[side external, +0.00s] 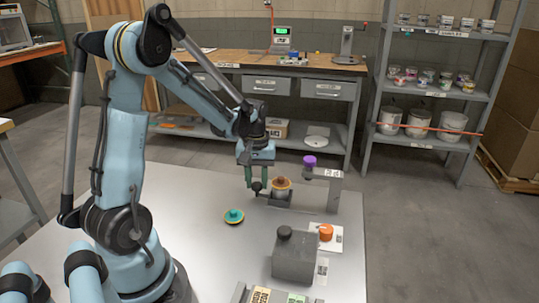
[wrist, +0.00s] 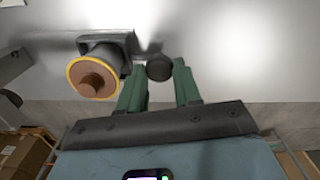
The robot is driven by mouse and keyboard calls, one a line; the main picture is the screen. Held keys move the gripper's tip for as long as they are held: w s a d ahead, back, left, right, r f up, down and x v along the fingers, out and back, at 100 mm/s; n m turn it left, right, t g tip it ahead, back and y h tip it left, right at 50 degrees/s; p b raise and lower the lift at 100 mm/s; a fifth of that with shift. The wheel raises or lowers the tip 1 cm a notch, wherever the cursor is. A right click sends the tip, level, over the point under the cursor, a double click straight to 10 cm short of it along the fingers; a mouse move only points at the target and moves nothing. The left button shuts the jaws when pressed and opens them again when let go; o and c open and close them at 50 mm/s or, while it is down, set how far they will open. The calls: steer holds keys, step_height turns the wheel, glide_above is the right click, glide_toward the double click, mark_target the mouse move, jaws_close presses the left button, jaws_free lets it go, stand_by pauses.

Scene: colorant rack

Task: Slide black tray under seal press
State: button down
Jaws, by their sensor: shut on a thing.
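The black tray (side external: 278,203) stands on the grey table and carries a pale jar with a brown knobbed lid (side external: 281,183). In the wrist view the tray (wrist: 128,42) is at upper left, with the yellow-rimmed brown lid (wrist: 96,80) over it. My gripper (side external: 257,182) is shut on the tray's round black knob (wrist: 159,67), left of the jar in the side view. The seal press (side external: 332,192) is a grey post and arm with a purple knob (side external: 309,160) on top. Its arm end is just right of the jar; the jar does not appear under it.
In front are a grey block with a black knob (side external: 294,256) and an orange knobbed piece (side external: 326,232) on a white card. Label strips (side external: 262,296) lie at the near edge. The table between is clear.

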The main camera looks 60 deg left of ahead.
steer(key=shift+w+d, duration=1.3)
steer(key=c, duration=1.1)
jaws_free()
steer(key=shift+o, duration=0.2)
steer(key=shift+r, duration=0.1)
step_height(320, 180, up, 12)
steer(key=shift+o, duration=0.3)
